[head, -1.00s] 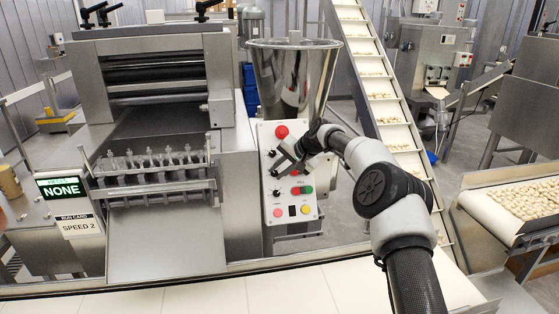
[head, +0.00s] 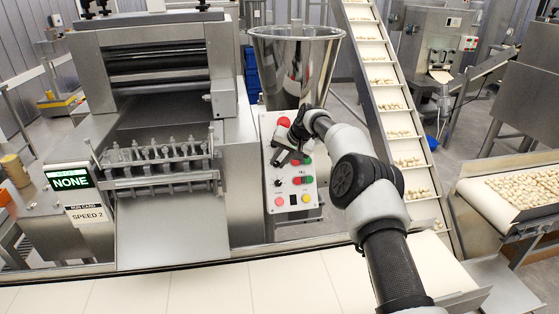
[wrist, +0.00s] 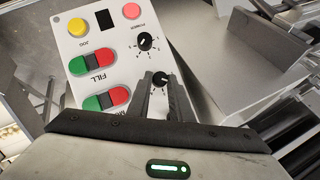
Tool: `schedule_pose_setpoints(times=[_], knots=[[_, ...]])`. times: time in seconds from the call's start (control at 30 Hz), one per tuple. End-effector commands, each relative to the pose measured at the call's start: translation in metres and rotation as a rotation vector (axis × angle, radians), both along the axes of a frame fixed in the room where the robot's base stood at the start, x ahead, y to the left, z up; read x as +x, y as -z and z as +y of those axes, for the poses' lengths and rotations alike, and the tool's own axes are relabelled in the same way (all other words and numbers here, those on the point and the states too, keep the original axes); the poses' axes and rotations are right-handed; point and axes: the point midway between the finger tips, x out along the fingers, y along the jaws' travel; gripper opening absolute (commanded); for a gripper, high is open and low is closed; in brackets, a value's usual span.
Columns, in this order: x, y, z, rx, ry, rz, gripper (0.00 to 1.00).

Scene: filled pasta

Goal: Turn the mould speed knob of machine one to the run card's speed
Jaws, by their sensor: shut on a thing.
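The control panel (head: 308,180) of the machine at the left is pale, with buttons and black knobs. In the wrist view the panel (wrist: 117,45) appears upside down. My gripper (wrist: 160,88) is shut on the small black speed knob (wrist: 160,79) in the row of a partly hidden label starting with "M". The knob's dial marks are partly covered by the fingers. In the head view my gripper (head: 284,153) is against the panel's upper left and hides that knob. The run card (head: 88,214) reads "SPEED 2".
A second black knob (wrist: 145,42) sits close by in the FILL row. Red and green buttons (wrist: 105,97) lie beside the fingers. A display (head: 70,180) reads "NONE". The steel hopper (head: 295,65) stands behind the panel, and the belt (head: 200,295) runs in front.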

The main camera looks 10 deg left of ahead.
Motion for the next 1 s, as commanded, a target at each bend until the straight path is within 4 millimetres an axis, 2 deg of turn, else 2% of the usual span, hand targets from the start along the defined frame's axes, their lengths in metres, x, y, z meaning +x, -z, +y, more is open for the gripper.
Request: schedule_pose_setpoints(times=[0.1,0.13,0.2,0.23,0.5,0.67,0.8,1.0], knots=[[0.001,-0.001,0.000,0.001,0.001,-0.003,0.00],[0.001,-0.001,0.000,0.001,0.000,-0.002,0.24],[0.000,0.000,0.000,0.001,0.000,-0.002,0.36],[0.000,0.000,0.000,0.001,0.000,-0.002,0.38],[0.000,-0.001,0.000,0.001,0.001,-0.001,0.38],[-0.003,-0.009,-0.005,0.001,0.001,-0.002,0.38],[-0.012,-0.028,-0.014,0.000,0.002,-0.004,0.38],[-0.031,-0.070,-0.034,0.001,0.002,-0.005,0.38]])
